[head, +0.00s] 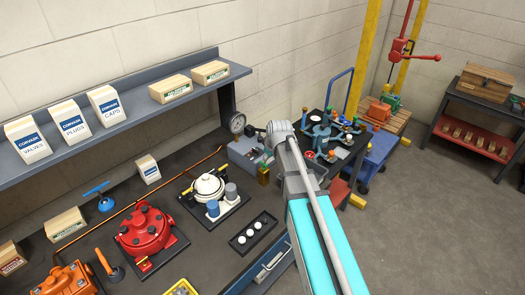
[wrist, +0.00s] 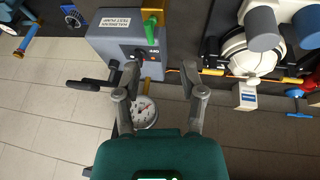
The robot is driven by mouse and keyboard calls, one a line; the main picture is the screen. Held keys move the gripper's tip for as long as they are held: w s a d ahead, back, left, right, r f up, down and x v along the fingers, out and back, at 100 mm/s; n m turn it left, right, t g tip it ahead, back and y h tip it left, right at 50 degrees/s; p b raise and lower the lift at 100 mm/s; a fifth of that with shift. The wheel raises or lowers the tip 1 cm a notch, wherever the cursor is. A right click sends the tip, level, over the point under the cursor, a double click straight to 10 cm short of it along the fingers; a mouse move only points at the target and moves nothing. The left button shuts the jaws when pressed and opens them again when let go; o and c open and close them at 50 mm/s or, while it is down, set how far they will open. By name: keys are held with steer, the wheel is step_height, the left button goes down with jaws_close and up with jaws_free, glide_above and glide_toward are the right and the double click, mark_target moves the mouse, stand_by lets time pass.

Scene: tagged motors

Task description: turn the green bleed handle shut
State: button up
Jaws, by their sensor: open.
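The green bleed handle (wrist: 151,27) shows in the wrist view, on a brass fitting (wrist: 153,5) at the edge of the grey test pump (wrist: 110,43). The pump (head: 245,153) also shows in the head view, with the brass fitting (head: 263,175) at its front; the handle is too small to make out clearly there. My gripper (wrist: 160,66) is open, with nothing between its fingers. In the wrist view its fingertips lie below the handle in the picture, apart from it, with the left finger over the pump's edge. In the head view my arm hides the fingers.
A pressure gauge (wrist: 144,112) lies between my fingers in view, behind the pump (head: 238,123). A white-topped motor (head: 208,188) stands left of the pump, a red one (head: 145,230) further left. A shelf (head: 150,110) overhangs the bench. A tool cart (head: 325,135) stands right.

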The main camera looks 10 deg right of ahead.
mark_target(264, 166)
steer(key=shift+w+r+n+t+p, duration=0.15)
steer(key=shift+w+r, duration=0.25)
steer(key=shift+w, duration=0.2)
steer(key=shift+w+r+n+t+p, duration=0.15)
steer(key=shift+w+r, duration=0.2)
steer(key=shift+w, duration=0.25)
steer(key=shift+f, duration=0.2)
steer(key=b+x, duration=1.2)
steer(key=x, duration=0.1)
steer(key=shift+f, duration=0.2)
jaws_close()
